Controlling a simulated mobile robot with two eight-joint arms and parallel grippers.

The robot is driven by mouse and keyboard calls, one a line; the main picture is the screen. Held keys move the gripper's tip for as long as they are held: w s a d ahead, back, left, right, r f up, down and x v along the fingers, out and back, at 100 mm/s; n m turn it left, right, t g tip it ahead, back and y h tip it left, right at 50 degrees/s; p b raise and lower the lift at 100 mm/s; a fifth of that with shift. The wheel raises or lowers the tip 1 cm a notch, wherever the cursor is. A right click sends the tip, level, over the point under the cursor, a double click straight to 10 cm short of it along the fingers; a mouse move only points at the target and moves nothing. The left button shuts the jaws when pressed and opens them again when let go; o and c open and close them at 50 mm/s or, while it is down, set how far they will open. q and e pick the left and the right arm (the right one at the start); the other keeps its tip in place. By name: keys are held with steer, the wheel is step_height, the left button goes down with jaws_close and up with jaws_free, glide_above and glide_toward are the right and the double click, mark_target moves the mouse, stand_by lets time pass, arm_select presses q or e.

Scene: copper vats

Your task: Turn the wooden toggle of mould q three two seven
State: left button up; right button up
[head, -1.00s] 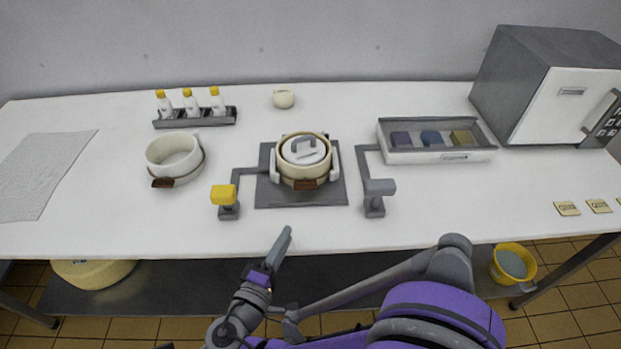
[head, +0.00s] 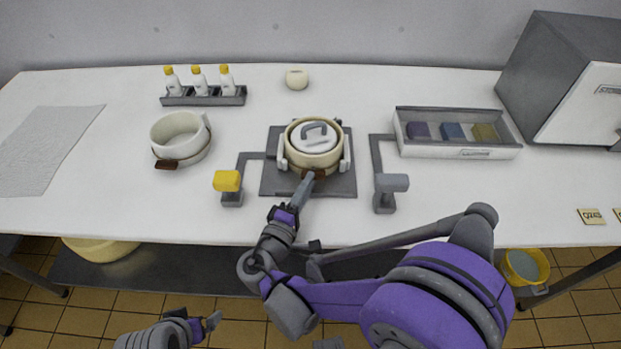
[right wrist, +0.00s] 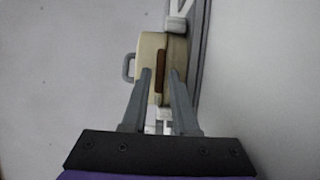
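A round cream mould (head: 296,157) with a white lid (head: 315,137) stands on a dark grey plate (head: 345,186) in the middle of the table. A brown wooden toggle (head: 320,172) is on its front side. In the right wrist view the toggle (right wrist: 162,72) is upright between my right gripper's (right wrist: 159,72) two fingertips, which are apart; I cannot tell whether they touch it. In the head view my right gripper (head: 308,180) is at the mould's front. My left gripper (head: 207,323) is low at the bottom left, away from the table. No mould number is readable.
A lidless white mould (head: 180,138) with its own brown toggle stands to the left. A yellow-topped post (head: 228,183) and a grey-topped post (head: 390,187) flank the plate. A tray (head: 458,152) with coloured blocks, a bottle rack (head: 203,97) and a grey box (head: 570,80) stand further off.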

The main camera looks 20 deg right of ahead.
steer(key=shift+x, duration=1.1)
jaws_close()
